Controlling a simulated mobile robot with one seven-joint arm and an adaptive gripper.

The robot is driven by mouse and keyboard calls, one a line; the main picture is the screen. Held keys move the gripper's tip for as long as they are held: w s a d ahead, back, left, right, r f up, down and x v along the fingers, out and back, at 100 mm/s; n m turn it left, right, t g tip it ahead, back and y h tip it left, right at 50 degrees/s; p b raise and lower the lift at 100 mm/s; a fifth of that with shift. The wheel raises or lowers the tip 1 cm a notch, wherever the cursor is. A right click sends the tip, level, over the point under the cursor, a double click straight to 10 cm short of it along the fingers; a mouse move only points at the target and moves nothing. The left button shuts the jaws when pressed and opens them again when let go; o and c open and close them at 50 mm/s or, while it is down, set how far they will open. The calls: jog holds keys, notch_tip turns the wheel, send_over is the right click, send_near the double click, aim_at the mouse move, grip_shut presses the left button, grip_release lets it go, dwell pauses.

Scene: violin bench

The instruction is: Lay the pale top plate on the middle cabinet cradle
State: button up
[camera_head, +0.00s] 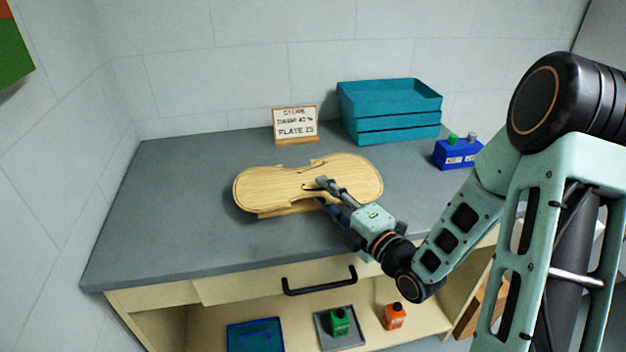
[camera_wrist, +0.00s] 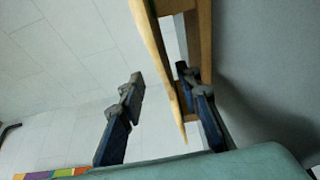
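The pale, violin-shaped top plate (camera_head: 270,186) with f-holes lies flat, raised a little above the grey bench on a wooden support (camera_head: 280,211). My gripper (camera_head: 325,194) is at its near right edge, one finger above the plate and one below. In the wrist view the plate (camera_wrist: 153,45) shows edge-on between the two spread fingers of my gripper (camera_wrist: 165,95). A clear gap separates the upper finger from the plate; I cannot tell whether the lower finger touches wood. I cannot make out a middle cabinet cradle in the shelf space below.
Teal stacked trays (camera_head: 390,112), a small sign (camera_head: 295,122) and a blue bottle holder (camera_head: 455,154) stand behind. Below the drawer handle (camera_head: 320,286) are a blue tray (camera_head: 255,336), a green bottle (camera_head: 339,322) on a grey tray and an orange bottle (camera_head: 394,317). The bench's left side is clear.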

aim_at(300, 172)
jog(key=x, duration=0.5)
jog(key=shift+w+a+f, duration=0.25)
jog(key=shift+w+f, duration=0.05)
grip_shut()
